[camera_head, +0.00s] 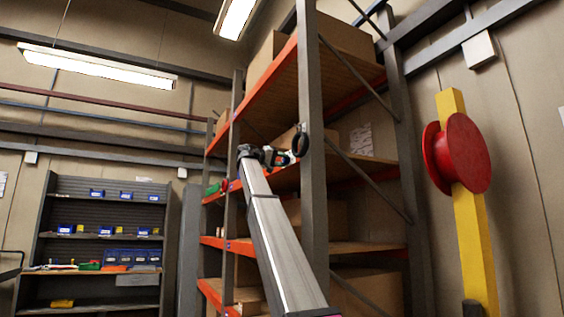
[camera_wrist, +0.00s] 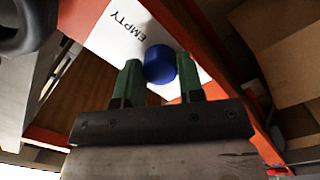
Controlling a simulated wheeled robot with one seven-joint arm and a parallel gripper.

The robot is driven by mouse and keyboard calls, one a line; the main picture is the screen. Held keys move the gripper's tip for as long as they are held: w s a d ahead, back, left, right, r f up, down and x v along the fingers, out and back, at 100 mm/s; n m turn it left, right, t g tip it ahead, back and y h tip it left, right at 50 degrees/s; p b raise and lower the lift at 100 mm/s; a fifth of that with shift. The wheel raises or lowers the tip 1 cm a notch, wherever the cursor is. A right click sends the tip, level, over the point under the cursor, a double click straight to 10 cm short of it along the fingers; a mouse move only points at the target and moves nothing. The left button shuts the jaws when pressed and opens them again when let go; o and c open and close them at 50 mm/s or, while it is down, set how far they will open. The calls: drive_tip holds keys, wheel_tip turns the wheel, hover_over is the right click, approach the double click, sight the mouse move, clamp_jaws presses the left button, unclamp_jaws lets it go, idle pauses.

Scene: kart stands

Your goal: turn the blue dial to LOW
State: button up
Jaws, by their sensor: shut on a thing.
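The blue dial (camera_wrist: 160,64) is round and shows in the wrist view, in front of a white plate (camera_wrist: 104,38) on an orange beam. The plate bears the word EMPTY beside the dial; I see no LOW mark. My gripper (camera_wrist: 159,66) has its two green fingers on either side of the dial, shut on it. No pointer shows on the dial, so its setting cannot be told. In the head view my arm reaches up to the shelf rack, and the dial cannot be made out there.
The rack has a grey upright (camera_head: 313,200) and orange beams close to my arm. A black ring (camera_head: 300,145) shows at the upright. Cardboard boxes (camera_wrist: 280,45) are close by on the right. A yellow post (camera_head: 472,240) with a red reel (camera_head: 466,153) stands at right.

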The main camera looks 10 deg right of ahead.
drive_tip(key=shift+m, duration=4.4)
drive_tip(key=o, duration=0.9)
drive_tip(key=v, duration=1.1)
drive_tip(key=shift+s+d+r, duration=0.1)
drive_tip(key=shift+s+r, duration=0.1)
